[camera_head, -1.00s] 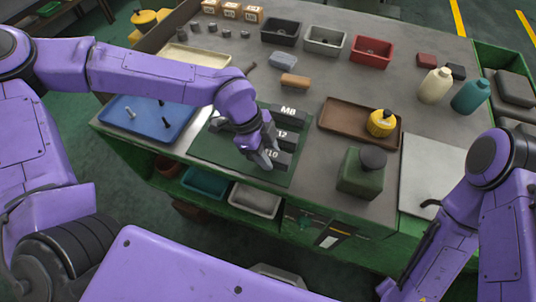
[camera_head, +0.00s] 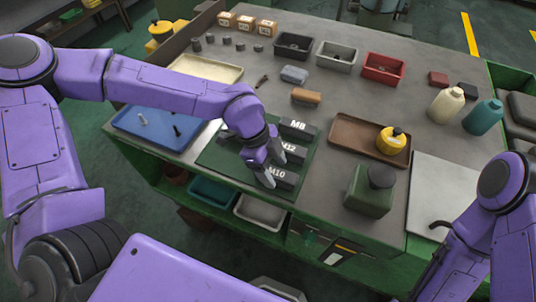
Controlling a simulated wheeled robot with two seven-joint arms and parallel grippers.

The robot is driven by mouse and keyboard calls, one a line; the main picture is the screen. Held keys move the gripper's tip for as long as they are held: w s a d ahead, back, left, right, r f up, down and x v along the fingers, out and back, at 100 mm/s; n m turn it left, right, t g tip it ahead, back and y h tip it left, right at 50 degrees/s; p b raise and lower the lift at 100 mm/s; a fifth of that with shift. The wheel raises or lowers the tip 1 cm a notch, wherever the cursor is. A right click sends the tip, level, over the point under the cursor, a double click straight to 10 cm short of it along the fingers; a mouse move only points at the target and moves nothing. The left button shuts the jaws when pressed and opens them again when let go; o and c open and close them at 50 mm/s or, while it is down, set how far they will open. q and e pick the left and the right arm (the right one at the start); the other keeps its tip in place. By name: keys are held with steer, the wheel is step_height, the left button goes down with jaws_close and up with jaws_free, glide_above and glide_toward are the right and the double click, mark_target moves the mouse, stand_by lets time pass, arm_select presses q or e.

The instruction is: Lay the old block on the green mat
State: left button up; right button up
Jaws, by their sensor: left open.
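The green mat (camera_head: 222,160) lies at the front middle of the bench. Dark blocks marked M8 (camera_head: 298,128), M12 (camera_head: 291,153) and M10 (camera_head: 279,178) lie in a row along its right part. Another dark block (camera_head: 225,133) shows partly at the mat's back left, behind my left arm. I cannot tell which block is the old one. My left gripper (camera_head: 267,172) is open and points down beside the left end of the M10 block; contact cannot be told. My right arm is at the right edge, with its gripper out of view.
A blue tray (camera_head: 150,136) with bolts lies left of the mat. A brown tray (camera_head: 352,134) with a yellow container (camera_head: 391,141) and a green canister (camera_head: 369,190) stand to the right. Red (camera_head: 383,68), grey and black bins stand behind. The pale plate (camera_head: 428,190) is mostly bare.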

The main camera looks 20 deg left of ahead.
arm_select(q)
steer(key=b+v, duration=0.1)
steer(key=v, duration=0.9)
steer(key=shift+s+a, duration=0.1)
